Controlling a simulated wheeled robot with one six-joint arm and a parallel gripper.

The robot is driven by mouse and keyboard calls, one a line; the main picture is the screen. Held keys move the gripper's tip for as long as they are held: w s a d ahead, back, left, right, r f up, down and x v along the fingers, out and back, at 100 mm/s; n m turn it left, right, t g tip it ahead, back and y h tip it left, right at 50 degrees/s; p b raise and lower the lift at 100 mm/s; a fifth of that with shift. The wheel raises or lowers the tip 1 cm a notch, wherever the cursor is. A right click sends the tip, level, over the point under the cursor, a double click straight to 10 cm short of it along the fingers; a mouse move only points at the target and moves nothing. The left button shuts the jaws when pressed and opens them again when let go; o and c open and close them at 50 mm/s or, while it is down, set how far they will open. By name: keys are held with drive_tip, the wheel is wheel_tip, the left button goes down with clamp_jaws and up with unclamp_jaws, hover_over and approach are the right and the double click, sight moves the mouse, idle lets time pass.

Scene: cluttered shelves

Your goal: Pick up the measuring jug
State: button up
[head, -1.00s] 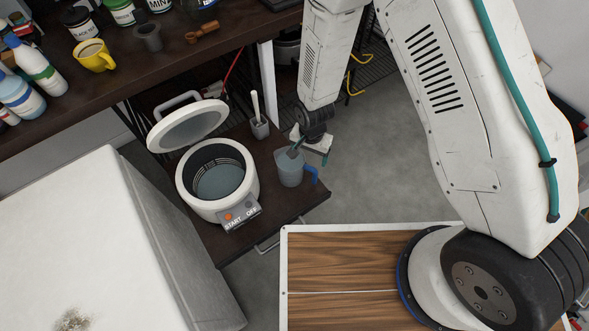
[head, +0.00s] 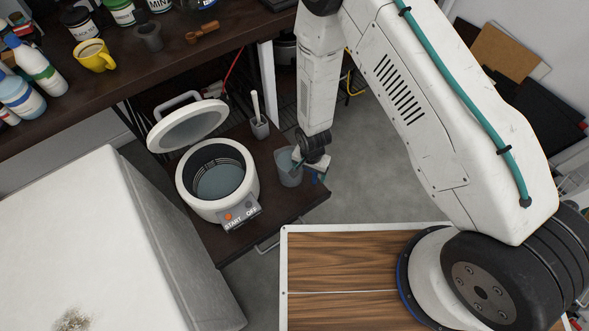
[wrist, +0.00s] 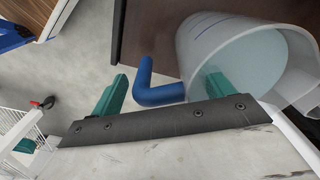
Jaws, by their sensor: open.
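The measuring jug (head: 288,172) is a translucent grey-blue jug with a blue handle, upright on the right end of the low dark shelf. In the wrist view the jug (wrist: 268,55) is at upper right, with its open mouth toward the camera. Its blue handle (wrist: 148,82) lies between my two green fingertips. My gripper (wrist: 163,92) is open, one finger left of the handle, the other overlapping the jug's mouth; I cannot tell whether that finger is inside. In the head view my gripper (head: 310,166) partly hides the jug's top and handle.
A white pot (head: 187,203) with a START/OFF panel and raised lid (head: 188,124) stands left of the jug. A grey mortar with a pestle (head: 259,126) stands behind it. A dark upper shelf (head: 120,90) is at upper left.

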clamp_jaws()
drive_tip(key=shift+r, duration=1.85)
drive_tip(key=s+d+r, duration=0.1)
drive_tip(key=s+d, duration=0.2)
drive_tip(key=s, duration=1.2)
drive_tip(key=shift+s+d+r, duration=0.15)
drive_tip(key=shift+s, duration=0.05)
